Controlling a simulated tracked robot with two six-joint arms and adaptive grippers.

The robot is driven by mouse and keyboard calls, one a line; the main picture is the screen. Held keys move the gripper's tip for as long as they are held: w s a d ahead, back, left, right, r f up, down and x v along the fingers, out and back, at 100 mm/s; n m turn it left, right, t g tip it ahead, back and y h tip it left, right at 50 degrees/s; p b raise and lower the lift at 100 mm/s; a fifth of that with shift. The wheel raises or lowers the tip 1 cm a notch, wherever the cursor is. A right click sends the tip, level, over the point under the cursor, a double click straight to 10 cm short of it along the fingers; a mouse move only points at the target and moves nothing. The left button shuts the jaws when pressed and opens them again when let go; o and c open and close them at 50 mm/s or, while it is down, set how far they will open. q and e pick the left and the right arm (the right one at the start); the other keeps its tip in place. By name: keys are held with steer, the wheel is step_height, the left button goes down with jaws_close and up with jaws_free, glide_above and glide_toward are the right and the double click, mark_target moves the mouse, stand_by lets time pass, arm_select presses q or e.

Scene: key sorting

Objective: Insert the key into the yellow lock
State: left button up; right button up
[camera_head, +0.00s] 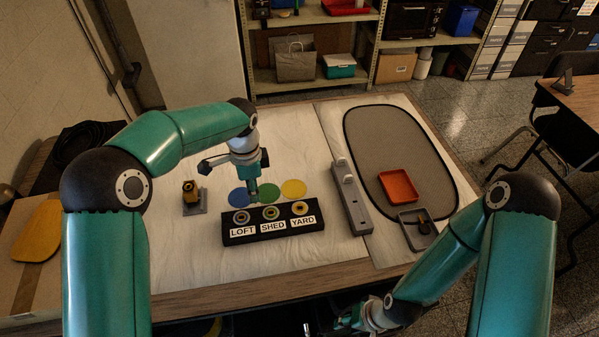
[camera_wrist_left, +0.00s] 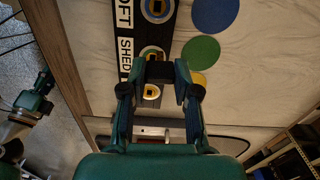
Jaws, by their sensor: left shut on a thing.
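My left gripper (camera_head: 254,194) points down just behind and above the black lock block (camera_head: 232,238). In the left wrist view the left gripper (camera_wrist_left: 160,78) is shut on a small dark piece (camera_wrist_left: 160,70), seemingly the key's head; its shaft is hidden. The block carries three round locks labelled LOFT, SHED and YARD. The yellow lock (camera_head: 300,207) is the right one, over YARD; it also shows in the wrist view (camera_wrist_left: 151,92), partly covered by the gripper. The held piece appears above the block, apart from the yellow lock. My right gripper (camera_head: 370,316) hangs low at the front edge, its fingers unclear.
Blue, green and yellow discs (camera_head: 293,188) lie behind the block. A small stand with a yellow-black piece (camera_head: 190,191) is left. A grey bar-shaped fixture (camera_head: 351,207), orange tray (camera_head: 398,185) and grey tray (camera_head: 409,236) with a dark item are right. Wood front-left is clear.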

arm_select(q)
steer(key=w+d+r+m+p, duration=0.1)
steer(key=d+r+m+p, duration=0.1)
steer(key=d+m, duration=0.9)
steer(key=shift+w+d+r+m+p, duration=0.3)
steer(key=shift+r+m+p, duration=0.05)
steer(key=shift+m, duration=3.85)
steer(key=shift+f+b, duration=1.1)
steer(key=shift+f, duration=1.8)
